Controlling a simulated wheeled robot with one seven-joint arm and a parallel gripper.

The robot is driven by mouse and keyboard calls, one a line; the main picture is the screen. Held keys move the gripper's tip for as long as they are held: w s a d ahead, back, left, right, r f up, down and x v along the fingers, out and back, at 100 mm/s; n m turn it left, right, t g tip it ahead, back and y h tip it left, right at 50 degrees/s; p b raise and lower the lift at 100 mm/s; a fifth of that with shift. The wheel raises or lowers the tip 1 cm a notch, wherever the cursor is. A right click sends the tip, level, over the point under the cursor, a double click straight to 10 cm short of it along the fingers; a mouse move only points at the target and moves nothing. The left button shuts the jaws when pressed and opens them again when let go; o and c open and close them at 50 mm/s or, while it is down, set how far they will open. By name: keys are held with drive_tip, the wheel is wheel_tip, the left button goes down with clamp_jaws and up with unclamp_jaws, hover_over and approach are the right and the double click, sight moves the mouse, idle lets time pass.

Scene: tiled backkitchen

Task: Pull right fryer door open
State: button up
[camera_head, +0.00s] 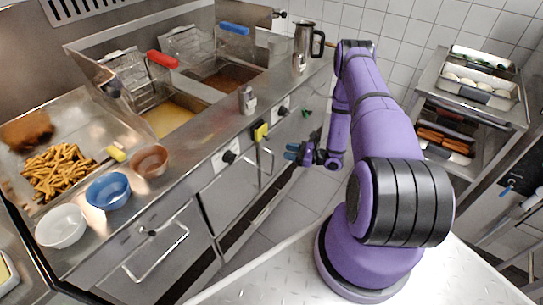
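The fryer unit's steel front runs along the left and middle of the head view. The right fryer (228,78) holds dark oil and a basket with a blue handle (234,28). Below its knob (283,110) is the steel right fryer door (284,138), which looks closed. A slim bar handle (267,166) shows on the front, left of my gripper; which door it belongs to is hard to tell. My gripper (292,152) hangs in front of this panel with its bluish fingertips toward it. Contact and finger gap are too small to tell.
A lower-left door has a large bar handle (158,256). Bowls, including a blue bowl (108,190), stand near the counter edge. A steel jug (306,46) stands at the counter's right end. A tray rack (470,100) stands at right. Tiled floor (290,205) lies clear below my gripper.

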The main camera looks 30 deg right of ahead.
wheel_tip(320, 180, down, 7)
drive_tip(key=s+d+m+t+h, duration=0.1)
drive_tip(key=s+m+t+h, duration=0.1)
drive_tip(key=m, duration=0.1)
drive_tip(key=x, duration=1)
drive_tip(key=shift+f, duration=0.2)
drive_tip(key=shift+w, duration=0.1)
clamp_jaws()
